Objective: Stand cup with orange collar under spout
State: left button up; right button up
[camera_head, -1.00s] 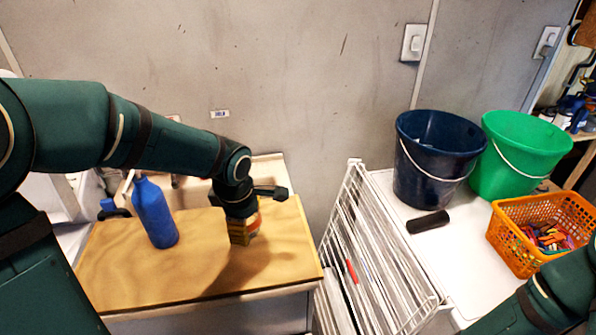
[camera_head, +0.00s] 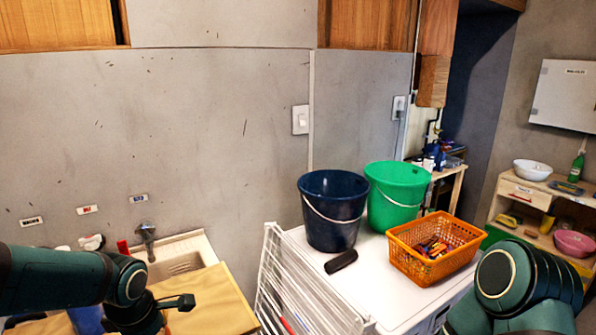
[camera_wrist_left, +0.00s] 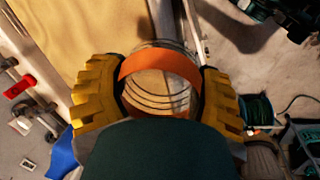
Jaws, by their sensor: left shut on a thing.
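The cup with the orange collar (camera_wrist_left: 160,66) is clear and ribbed in the left wrist view. My left gripper (camera_wrist_left: 160,84) is shut around it, with a yellow finger on each side. In the head view only the wrist and upper part of this gripper show at the lower left; its fingers and the cup are below the frame. A metal tap with a spout (camera_head: 147,236) stands at the back of a pale sink (camera_head: 178,263), beyond my left wrist. No cup shows under it. My right arm shows at the lower right; its gripper is not visible.
A wooden board (camera_head: 215,303) lies in front of the sink. A blue bottle (camera_head: 86,320) is partly hidden behind my left arm. A white rack (camera_head: 300,290), navy bucket (camera_head: 332,225), green bucket (camera_head: 397,190) and orange basket (camera_head: 437,262) are to the right.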

pick_arm(q)
jog(key=shift+s+f, duration=0.15)
jog(key=shift+s, duration=0.35)
jog(key=shift+s+d+f+m, duration=0.25)
jog(key=shift+m, duration=0.45)
jog(key=w+f+m, duration=0.1)
jog(key=m, duration=0.1)
jog(key=w+d+f+m+h, duration=0.1)
jog(key=f+m, duration=0.1)
jog(key=shift+d+f, duration=0.15)
jog(key=shift+d, duration=0.05)
jog(key=s+d+f+m+g+h, duration=0.1)
jog(key=d+f+m+g, duration=0.1)
jog(key=d+f+m, duration=0.5)
jog(key=shift+s+d+f+m+h, duration=0.15)
jog(key=shift+d+f+m+h, duration=0.2)
jog(key=shift+f+m, duration=2.4)
jog(key=shift+a+r+m, duration=0.1)
jog(key=shift+r+m, duration=0.85)
